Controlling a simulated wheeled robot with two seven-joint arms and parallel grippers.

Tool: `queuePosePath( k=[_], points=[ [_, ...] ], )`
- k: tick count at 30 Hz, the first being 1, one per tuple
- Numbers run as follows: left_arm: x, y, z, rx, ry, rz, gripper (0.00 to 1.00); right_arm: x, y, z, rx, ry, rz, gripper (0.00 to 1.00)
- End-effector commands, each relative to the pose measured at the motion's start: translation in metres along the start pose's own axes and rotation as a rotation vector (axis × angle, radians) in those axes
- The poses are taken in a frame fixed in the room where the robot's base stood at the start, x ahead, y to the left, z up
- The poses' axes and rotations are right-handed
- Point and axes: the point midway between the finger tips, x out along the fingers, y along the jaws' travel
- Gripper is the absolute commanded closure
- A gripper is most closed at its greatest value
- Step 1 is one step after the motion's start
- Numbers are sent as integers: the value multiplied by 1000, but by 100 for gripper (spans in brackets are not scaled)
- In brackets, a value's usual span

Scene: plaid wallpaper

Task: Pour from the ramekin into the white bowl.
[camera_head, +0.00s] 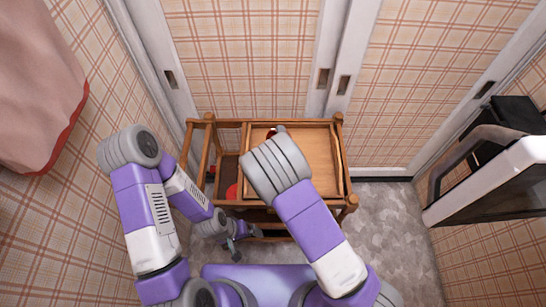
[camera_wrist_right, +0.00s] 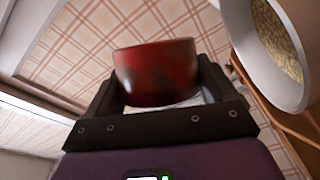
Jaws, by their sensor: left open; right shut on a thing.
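In the right wrist view, a dark red ramekin (camera_wrist_right: 155,72) is between the fingers of my right gripper (camera_wrist_right: 160,95), which is shut on it. The ramekin is tilted relative to the white bowl, and its inside is hidden. The white bowl (camera_wrist_right: 238,35) is close by at the upper right, apart from the ramekin in the picture, with yellowish grains inside. In the head view, my right wrist hides most of that area; a small red bit (camera_head: 270,132) shows beside it. My left gripper (camera_head: 236,252) is open and empty, low in front of the cart.
A wooden cart (camera_head: 325,160) stands against the panelled wall. A red round object (camera_head: 232,191) is at the cart's left part. A black and white fixture (camera_head: 490,165) juts out on the right. The grey floor (camera_head: 395,240) is clear at the right.

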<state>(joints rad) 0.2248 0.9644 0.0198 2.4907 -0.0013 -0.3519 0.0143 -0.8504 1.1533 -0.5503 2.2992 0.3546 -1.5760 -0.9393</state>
Motion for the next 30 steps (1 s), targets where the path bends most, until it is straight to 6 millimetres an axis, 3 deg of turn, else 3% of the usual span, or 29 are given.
queuePosePath(
  k=[8,12,16,21,30],
  points=[
    [0,0,0,0,0,0,0,4,-15,22,353,-74,-121,51],
    [-13,5,0,0,0,0,0,8,2,24,513,-104,-179,51],
    [-4,1,0,0,0,0,0,14,-3,42,632,-129,-224,51],
    [-13,5,1,0,0,0,0,22,16,52,784,-156,-279,51],
    [-1,0,0,0,0,0,0,30,11,77,997,-197,-362,51]
  ],
)
